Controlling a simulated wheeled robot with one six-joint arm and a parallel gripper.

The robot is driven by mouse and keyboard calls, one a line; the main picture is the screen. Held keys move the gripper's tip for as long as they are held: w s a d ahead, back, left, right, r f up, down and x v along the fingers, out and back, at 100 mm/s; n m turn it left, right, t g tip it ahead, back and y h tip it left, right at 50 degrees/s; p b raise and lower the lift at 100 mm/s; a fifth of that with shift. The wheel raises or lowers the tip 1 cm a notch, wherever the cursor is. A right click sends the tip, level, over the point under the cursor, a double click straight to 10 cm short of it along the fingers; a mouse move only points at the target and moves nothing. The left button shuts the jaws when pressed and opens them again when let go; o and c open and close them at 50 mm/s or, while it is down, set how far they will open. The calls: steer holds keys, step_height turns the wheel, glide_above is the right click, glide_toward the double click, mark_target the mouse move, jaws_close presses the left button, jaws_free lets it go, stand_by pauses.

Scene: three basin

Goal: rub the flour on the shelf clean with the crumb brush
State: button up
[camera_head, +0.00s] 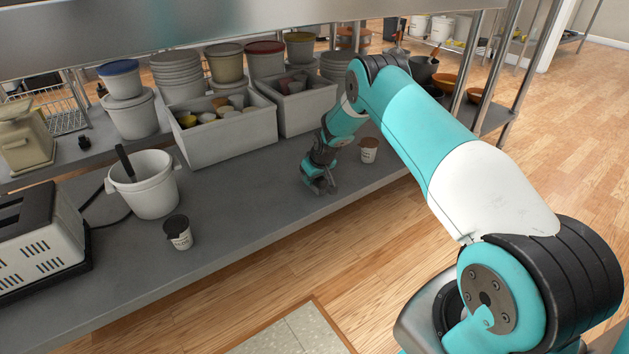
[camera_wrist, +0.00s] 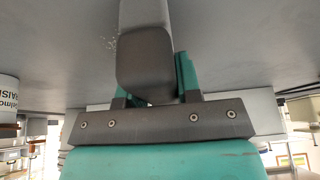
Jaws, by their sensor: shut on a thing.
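My gripper (camera_head: 318,182) is low over the grey shelf (camera_head: 250,205), near its front edge, in the head view. In the wrist view my gripper (camera_wrist: 152,92) is shut on a grey, block-like thing, which I take to be the crumb brush (camera_wrist: 147,62). A paler part of it runs on to the top edge of the picture. A faint scatter of white specks, the flour (camera_wrist: 112,44), lies on the grey surface just left of the brush. I cannot tell if the bristles touch the shelf. The flour cannot be made out in the head view.
A labelled cup (camera_head: 368,150) stands close right of my gripper; another dark-lidded cup (camera_head: 178,232) stands left. Grey bins (camera_head: 225,140) line the back. A white bucket (camera_head: 146,190) and a toaster (camera_head: 38,245) stand left. The shelf between the left cup and my gripper is clear.

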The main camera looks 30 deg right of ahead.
steer(key=w+b, duration=0.2)
steer(key=b, duration=0.1)
steer(key=shift+w+f, duration=0.1)
steer(key=shift+f, duration=0.3)
steer(key=shift+w+r+b, duration=0.2)
steer(key=shift+w+b, duration=0.35)
steer(key=shift+w, duration=0.15)
steer(key=shift+a, duration=0.1)
steer(key=s+p, duration=0.2)
steer(key=p, duration=0.1)
steer(key=shift+r, duration=0.35)
steer(key=shift+s+f+p, duration=0.15)
steer(key=shift+s+p, duration=0.65)
steer(key=shift+s, duration=0.1)
steer(key=shift+w, duration=0.1)
